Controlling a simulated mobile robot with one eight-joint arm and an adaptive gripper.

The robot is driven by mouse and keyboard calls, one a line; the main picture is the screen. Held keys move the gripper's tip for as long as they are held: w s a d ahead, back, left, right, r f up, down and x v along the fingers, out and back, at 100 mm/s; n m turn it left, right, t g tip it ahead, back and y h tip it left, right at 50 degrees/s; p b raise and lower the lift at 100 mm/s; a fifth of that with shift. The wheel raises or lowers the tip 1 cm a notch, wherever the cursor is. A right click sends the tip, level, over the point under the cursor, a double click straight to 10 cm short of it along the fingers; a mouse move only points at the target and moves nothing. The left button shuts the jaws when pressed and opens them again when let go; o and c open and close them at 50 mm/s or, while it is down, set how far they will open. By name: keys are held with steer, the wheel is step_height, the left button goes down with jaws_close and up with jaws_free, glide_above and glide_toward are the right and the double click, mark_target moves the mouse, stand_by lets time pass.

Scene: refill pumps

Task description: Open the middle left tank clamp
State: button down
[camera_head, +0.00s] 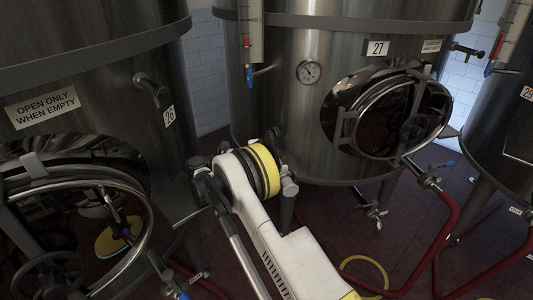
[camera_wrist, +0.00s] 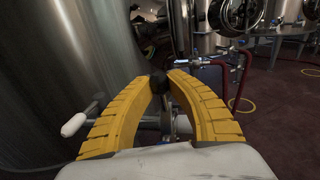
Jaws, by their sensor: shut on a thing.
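In the wrist view my gripper (camera_wrist: 162,88) has its two yellow fingers closed in around a black round knob (camera_wrist: 158,82) between the tips. Grey metal parts show below the knob, between the fingers. I cannot tell for certain that this knob belongs to the named clamp. The large steel tank 26 (camera_head: 100,65) fills the left of the head view, and a steel tank wall (camera_wrist: 55,60) rises close beside my left finger. Tank 27 (camera_head: 285,70) stands in the middle with its round hatch (camera_head: 388,112). My gripper is not visible in the head view.
A white handle (camera_wrist: 75,124) on a metal bar sits just left of my left finger. A round hatch (camera_head: 75,215) is on tank 26. Red hoses (camera_head: 440,225) run from the valves across the dark red floor (camera_head: 325,230). Another tank (camera_head: 505,120) stands at right.

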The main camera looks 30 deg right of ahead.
steer(key=c, duration=1.3)
jaws_free()
steer(key=shift+d, duration=0.15)
steer(key=shift+a, duration=0.2)
steer(key=a, duration=0.7)
